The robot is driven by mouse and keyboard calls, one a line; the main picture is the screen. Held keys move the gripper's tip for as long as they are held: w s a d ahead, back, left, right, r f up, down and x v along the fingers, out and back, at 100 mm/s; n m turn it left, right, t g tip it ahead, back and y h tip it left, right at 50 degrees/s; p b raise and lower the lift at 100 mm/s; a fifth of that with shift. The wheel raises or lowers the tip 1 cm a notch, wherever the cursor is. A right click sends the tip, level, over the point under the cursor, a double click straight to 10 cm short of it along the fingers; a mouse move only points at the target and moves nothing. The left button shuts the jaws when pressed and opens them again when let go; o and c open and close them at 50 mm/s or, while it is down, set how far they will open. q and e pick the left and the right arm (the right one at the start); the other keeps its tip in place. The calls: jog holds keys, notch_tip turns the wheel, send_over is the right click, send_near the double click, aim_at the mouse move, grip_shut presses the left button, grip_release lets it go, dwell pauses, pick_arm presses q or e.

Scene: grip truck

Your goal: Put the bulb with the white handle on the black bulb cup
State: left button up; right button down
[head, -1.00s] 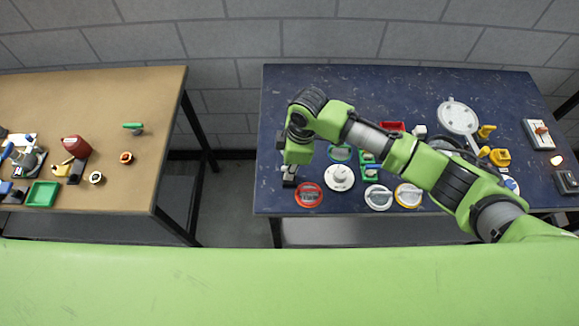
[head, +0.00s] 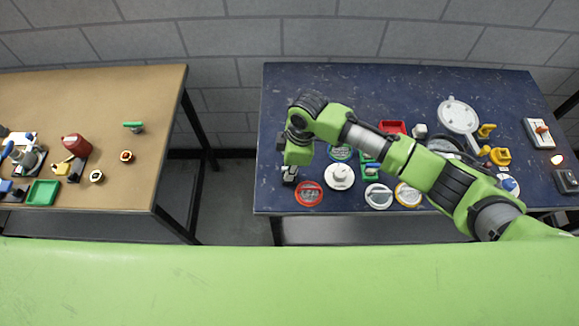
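My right arm reaches in from the right over the dark blue table (head: 400,80). Its gripper (head: 289,174) points down near the table's left edge, left of a round white piece with a knob (head: 339,176). The gripper is too small to tell whether it is open or shut, and I see nothing clearly held in it. A small glowing bulb (head: 557,160) shows at the far right, above a black block (head: 565,181). A small white piece (head: 420,131) stands behind my arm. I cannot tell which piece is the white-handled bulb or the black bulb cup. My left gripper is not in view.
Round red (head: 309,194), grey (head: 378,196) and yellow-rimmed (head: 408,195) pieces line the blue table's front. A red tray (head: 392,127) and a white disc (head: 458,116) lie behind. A brown table (head: 110,100) with several items stands left, across a gap.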

jog(key=shift+f, duration=0.2)
dwell(0.6)
jog(key=c, duration=1.9)
grip_release()
jog(key=shift+o, duration=0.3)
jog(key=shift+o, duration=1.1)
notch_tip(320, 180, up, 8)
jog(key=p, duration=0.7)
jog(key=shift+f+p, duration=0.25)
jog(key=shift+p, duration=0.1)
